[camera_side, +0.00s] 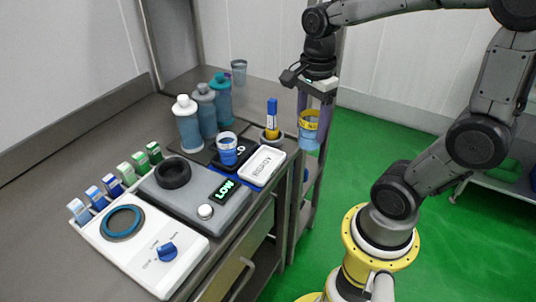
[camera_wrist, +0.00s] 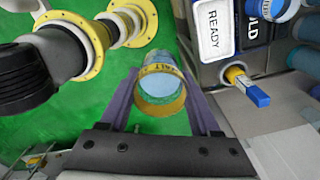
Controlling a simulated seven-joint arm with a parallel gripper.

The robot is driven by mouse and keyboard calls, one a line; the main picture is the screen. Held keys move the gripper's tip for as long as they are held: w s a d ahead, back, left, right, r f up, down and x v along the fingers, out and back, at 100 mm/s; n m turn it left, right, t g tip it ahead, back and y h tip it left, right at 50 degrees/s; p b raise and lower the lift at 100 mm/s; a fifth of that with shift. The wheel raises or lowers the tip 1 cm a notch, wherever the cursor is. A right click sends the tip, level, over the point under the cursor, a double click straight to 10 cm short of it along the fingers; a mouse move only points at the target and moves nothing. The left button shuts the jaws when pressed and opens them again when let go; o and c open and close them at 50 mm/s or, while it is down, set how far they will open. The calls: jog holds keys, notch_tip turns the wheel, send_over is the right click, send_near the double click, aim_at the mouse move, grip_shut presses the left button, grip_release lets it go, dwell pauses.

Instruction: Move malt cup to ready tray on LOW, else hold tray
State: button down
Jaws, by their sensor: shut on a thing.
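My gripper (camera_side: 311,112) is shut on the malt cup (camera_side: 309,130), a clear cup with a yellow band and a bluish look. It hangs in the air right of the bench, over the green floor. In the wrist view the cup (camera_wrist: 160,97) sits between the purple fingers, its band lettering only partly readable. The ready tray (camera_side: 262,166) is white, marked READY, and empty. The black hold tray (camera_side: 240,163) beside it carries a blue-banded cup (camera_side: 227,150).
A blue-and-yellow upright item (camera_side: 271,118) stands in a round holder near the bench corner, between cup and trays. Several bottles (camera_side: 188,125) stand behind the trays. A dark ring (camera_side: 173,173) lies on the grey unit, a white dial panel (camera_side: 155,250) in front. Another clear cup (camera_side: 239,72) stands farther back.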

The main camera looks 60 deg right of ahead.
jog(key=shift+w+d+f, duration=0.6)
jog(key=shift+w+f, duration=1.55)
jog(key=shift+w, duration=0.05)
jog(key=shift+w+d+f, duration=0.65)
jog(key=shift+w+f, duration=1.45)
jog(key=shift+w, duration=0.05)
jog(key=shift+w+d+f, duration=0.6)
jog(key=shift+w+f, duration=1.55)
jog(key=shift+w, duration=0.05)
jog(key=shift+f, duration=0.15)
jog(key=shift+c, duration=0.6)
grip_release()
